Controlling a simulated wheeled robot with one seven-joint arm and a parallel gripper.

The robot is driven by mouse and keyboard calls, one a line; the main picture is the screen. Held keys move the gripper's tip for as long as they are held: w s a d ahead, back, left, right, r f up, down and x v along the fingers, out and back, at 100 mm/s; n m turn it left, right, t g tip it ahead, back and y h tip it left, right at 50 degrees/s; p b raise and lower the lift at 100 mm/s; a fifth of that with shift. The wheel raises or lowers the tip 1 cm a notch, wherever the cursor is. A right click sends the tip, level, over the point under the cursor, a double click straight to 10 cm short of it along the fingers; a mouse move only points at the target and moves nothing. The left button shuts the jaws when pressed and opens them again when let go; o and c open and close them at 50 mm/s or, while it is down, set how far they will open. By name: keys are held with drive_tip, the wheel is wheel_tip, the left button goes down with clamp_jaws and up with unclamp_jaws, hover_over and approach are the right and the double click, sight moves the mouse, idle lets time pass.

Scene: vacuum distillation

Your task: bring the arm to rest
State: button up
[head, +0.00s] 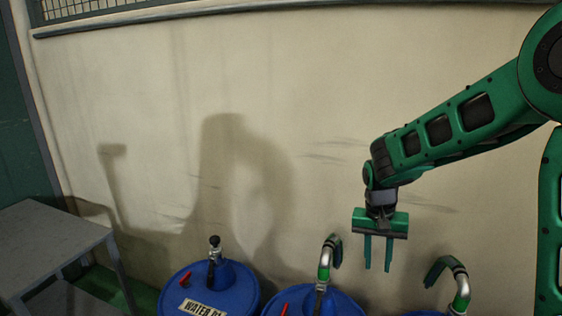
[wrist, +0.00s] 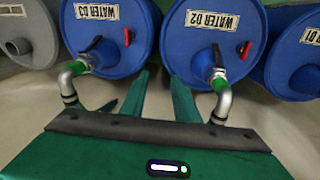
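My green gripper (head: 377,255) hangs from my arm at the right of the head view, fingers pointing down. Its two fingers are apart with an empty gap between them. In the wrist view the fingers (wrist: 158,98) also stand apart with nothing between them. The gripper appears to be above the drums, near the wall, and no contact shows. My arm is bent and extended out from the right edge.
Blue drums stand below: one with a vertical fitting (head: 212,290), and a middle one (head: 316,300) and a right one with bent metal pipes (head: 461,285). The wrist view shows labels WATER 03 (wrist: 98,13) and WATER 02 (wrist: 212,19). A grey table (head: 45,245) stands left.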

drive_tip(key=s+d+r+m, duration=0.1)
drive_tip(key=s+d+r, duration=0.3)
drive_tip(key=s+d, duration=0.5)
drive_tip(key=s+d+r, duration=0.3)
drive_tip(key=s+d, duration=0.3)
drive_tip(key=s, duration=0.6)
drive_tip(key=s+y, duration=0.1)
drive_tip(key=s, duration=0.8)
drive_tip(key=shift+d+m+y, duration=0.2)
drive_tip(key=shift+m+y, duration=0.1)
drive_tip(key=shift+f, duration=0.1)
